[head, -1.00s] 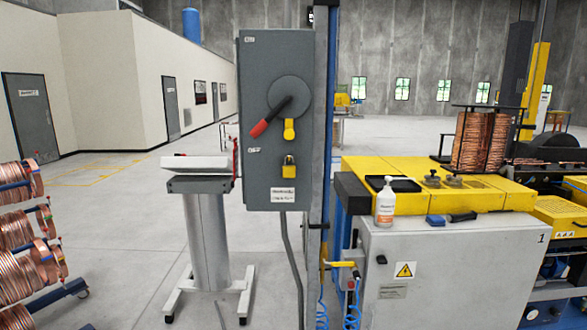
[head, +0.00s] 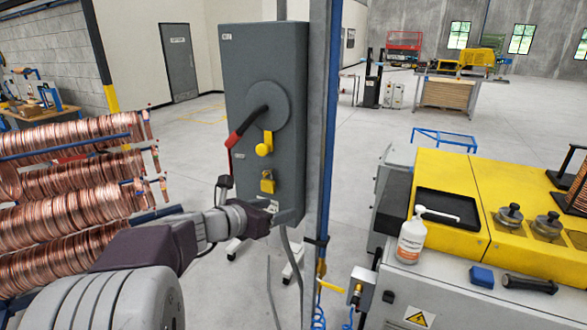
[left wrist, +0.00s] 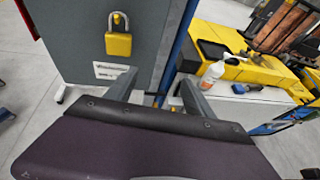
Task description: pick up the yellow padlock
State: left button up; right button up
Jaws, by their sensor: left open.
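The yellow padlock (head: 267,184) hangs on the front of a grey switch box (head: 300,70), below a yellow hasp tab (head: 265,146) and a lever with a red grip (head: 236,133). My left gripper (head: 283,214) is just below the padlock, near the bottom of the box. In the left wrist view the padlock (left wrist: 118,44) shows its grey shackle and hangs above and left of the gripper (left wrist: 158,88). The two fingers are spread apart with nothing between them. My right gripper is not in view.
A blue post (head: 328,120) stands right of the box. A rack of copper coils (head: 70,175) is at the left. A yellow-topped machine (head: 445,175) with a white bottle (head: 411,238) stands at the right. A grey conduit (head: 290,255) drops below the box.

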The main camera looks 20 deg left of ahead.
aim_at(266, 183)
pick_arm(q)
jog(key=s+a+r+n+y+p, duration=0.2)
jog(key=a+r+p, duration=0.1)
jog(key=a+r, duration=0.3)
jog(key=shift+t, duration=0.3)
jog(key=x, duration=0.5)
jog(key=shift+s+f, duration=0.2)
jog(key=shift+f, duration=0.2)
jog(key=shift+w, duration=0.15)
jog(key=shift+w+a+p, duration=0.15)
jog(key=shift+w+p, duration=0.15)
jog(key=shift+p, duration=0.2)
jog(key=x, duration=0.1)
jog(key=p+x, duration=0.1)
jog(key=x, duration=0.1)
jog(key=shift+w+a+f, duration=0.2)
jog(key=shift+w+a, duration=0.05)
jog(key=shift+a, duration=0.05)
jog(key=shift+w+d+f, duration=0.15)
jog(key=shift+w, duration=0.2)
jog(key=shift+s, duration=0.1)
jog(key=c, duration=0.7)
jog(key=shift+s, duration=0.15)
grip_shut()
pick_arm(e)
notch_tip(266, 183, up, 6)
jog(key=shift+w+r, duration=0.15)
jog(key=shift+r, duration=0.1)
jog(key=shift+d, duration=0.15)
